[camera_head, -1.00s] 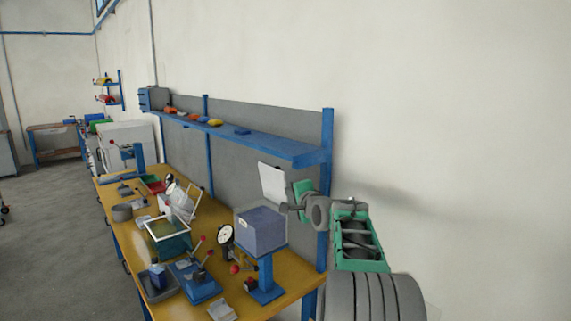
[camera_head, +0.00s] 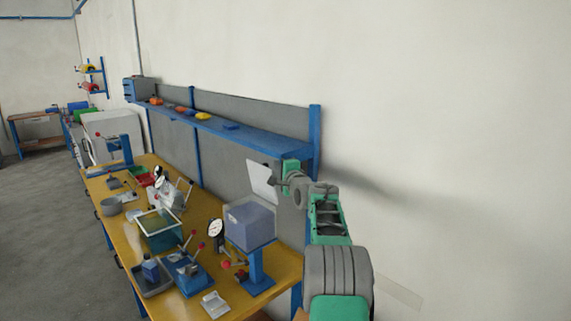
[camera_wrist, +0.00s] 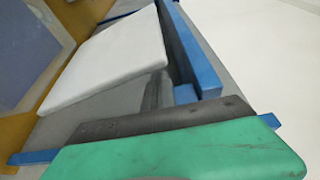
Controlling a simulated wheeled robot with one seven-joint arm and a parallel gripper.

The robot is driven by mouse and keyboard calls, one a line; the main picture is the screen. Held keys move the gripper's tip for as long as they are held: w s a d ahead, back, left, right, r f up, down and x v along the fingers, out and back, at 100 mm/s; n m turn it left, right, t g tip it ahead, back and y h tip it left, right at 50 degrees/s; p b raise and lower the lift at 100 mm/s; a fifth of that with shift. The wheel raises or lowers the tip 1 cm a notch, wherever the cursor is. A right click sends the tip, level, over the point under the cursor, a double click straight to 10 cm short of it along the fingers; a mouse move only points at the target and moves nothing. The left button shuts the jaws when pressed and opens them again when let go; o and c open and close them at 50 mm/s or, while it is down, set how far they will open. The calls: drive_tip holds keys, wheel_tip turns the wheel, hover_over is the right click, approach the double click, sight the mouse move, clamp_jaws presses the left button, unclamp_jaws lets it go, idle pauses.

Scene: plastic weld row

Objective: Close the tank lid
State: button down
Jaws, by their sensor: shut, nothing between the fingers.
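A blue-purple box-shaped tank (camera_head: 250,222) stands on a blue stand at the near right of the bench. A white flat panel, seemingly its lid (camera_head: 262,181), stands raised and tilted above its back edge. My gripper (camera_head: 280,184) is shut and empty at the panel's right edge, on the wall side. In the wrist view the white lid (camera_wrist: 110,55) fills the upper middle, and my dark finger (camera_wrist: 155,90) lies close to its lower right edge. I cannot tell whether they touch. The lid's hinge is hidden.
A blue shelf (camera_head: 230,133) and post (camera_head: 313,150) stand close behind my gripper. A teal open-topped box (camera_head: 165,240), a dial gauge (camera_head: 216,228) and a blue lever press (camera_head: 190,272) crowd the yellow bench (camera_head: 285,268). The wall at right is bare.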

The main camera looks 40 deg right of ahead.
sight(266, 179)
drive_tip(key=shift+s+a, duration=0.2)
drive_tip(key=shift+a, duration=0.9)
